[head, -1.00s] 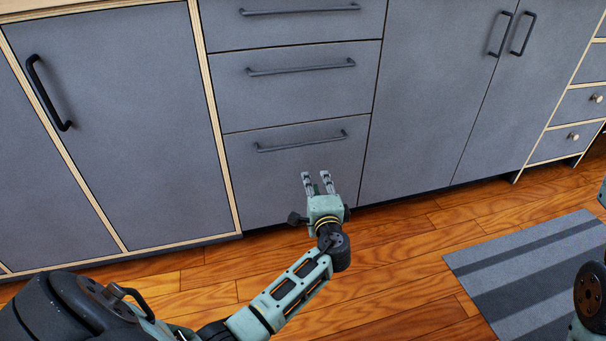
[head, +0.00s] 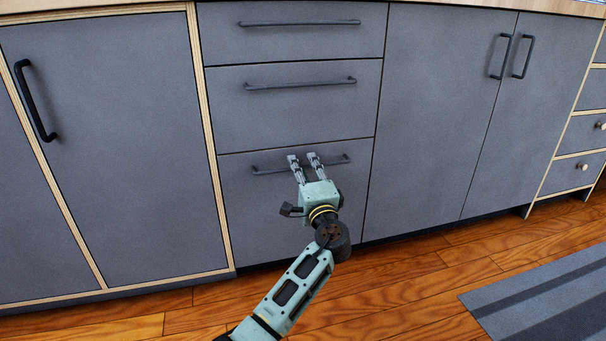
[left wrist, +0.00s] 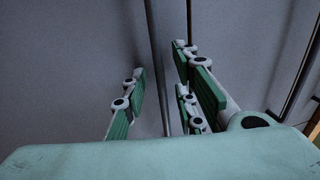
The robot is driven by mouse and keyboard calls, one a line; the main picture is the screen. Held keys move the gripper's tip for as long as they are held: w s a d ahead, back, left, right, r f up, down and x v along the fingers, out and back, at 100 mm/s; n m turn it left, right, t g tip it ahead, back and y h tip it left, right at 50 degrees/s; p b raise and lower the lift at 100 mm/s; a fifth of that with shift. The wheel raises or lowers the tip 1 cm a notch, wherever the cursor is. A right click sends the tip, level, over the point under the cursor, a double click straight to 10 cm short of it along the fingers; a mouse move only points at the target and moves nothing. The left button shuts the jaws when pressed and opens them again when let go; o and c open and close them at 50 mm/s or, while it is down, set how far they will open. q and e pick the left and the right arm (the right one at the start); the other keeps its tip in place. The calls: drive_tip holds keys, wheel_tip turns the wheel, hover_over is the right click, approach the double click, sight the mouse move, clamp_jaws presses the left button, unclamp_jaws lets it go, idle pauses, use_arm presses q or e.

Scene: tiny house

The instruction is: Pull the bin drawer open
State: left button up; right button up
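The bottom drawer (head: 250,210) of the middle stack looks flush with its neighbours, so shut. Its black horizontal bar handle (head: 270,171) is partly covered by my left gripper (head: 303,160), whose fingertips are at the handle's middle. In the left wrist view the handle (left wrist: 157,50) runs up the picture between the spread green-padded fingers of the gripper (left wrist: 168,88). The fingers are open, one side on each side of the bar, with visible gaps. Whether the fingertips touch the drawer front is unclear. My right gripper is not in view.
Two more shut drawers (head: 300,110) with bar handles are stacked above. A cabinet door (head: 110,150) is on the left and double doors (head: 440,110) on the right. The wooden floor (head: 400,290) is clear in front; a striped grey rug (head: 550,300) lies to the right.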

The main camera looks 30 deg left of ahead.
use_arm(q)
drive_tip(key=shift+w+a, duration=0.1)
drive_tip(key=shift+a, duration=0.05)
drive_tip(key=shift+c, duration=0.4)
clamp_jaws()
